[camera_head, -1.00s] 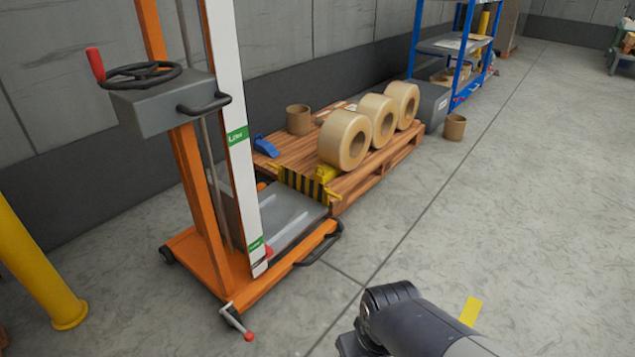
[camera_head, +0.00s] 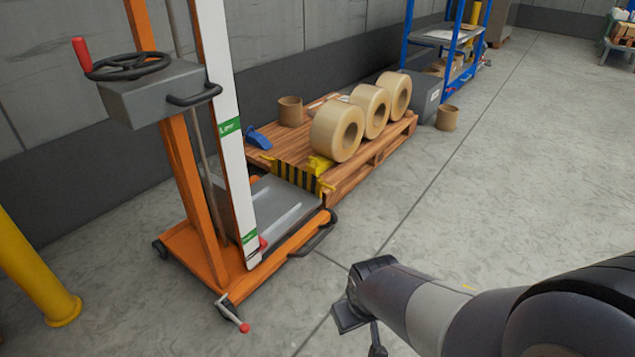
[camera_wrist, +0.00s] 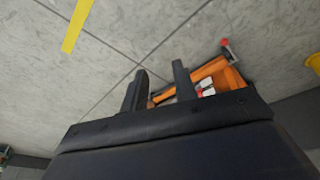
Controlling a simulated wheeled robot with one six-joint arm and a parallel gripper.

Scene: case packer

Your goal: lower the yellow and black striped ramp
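The yellow and black striped ramp (camera_head: 297,179) stands upright at the far end of the grey platform (camera_head: 268,210) of an orange lift, against the wooden pallet's near end. A yellow block-like part (camera_head: 320,165) sits at its top right. My gripper (camera_wrist: 160,67) shows two dark fingers spread apart with nothing held between them. In the head view my arm reaches in from the lower right, its end over the floor, well apart from the ramp. The ramp cannot be made out in the wrist view.
The lift has a white mast (camera_head: 227,130), a handwheel (camera_head: 132,66) and a red-knobbed lever (camera_head: 243,327). Several tan rolls stand on the pallet (camera_head: 370,170). A yellow post (camera_head: 38,265) stands at left.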

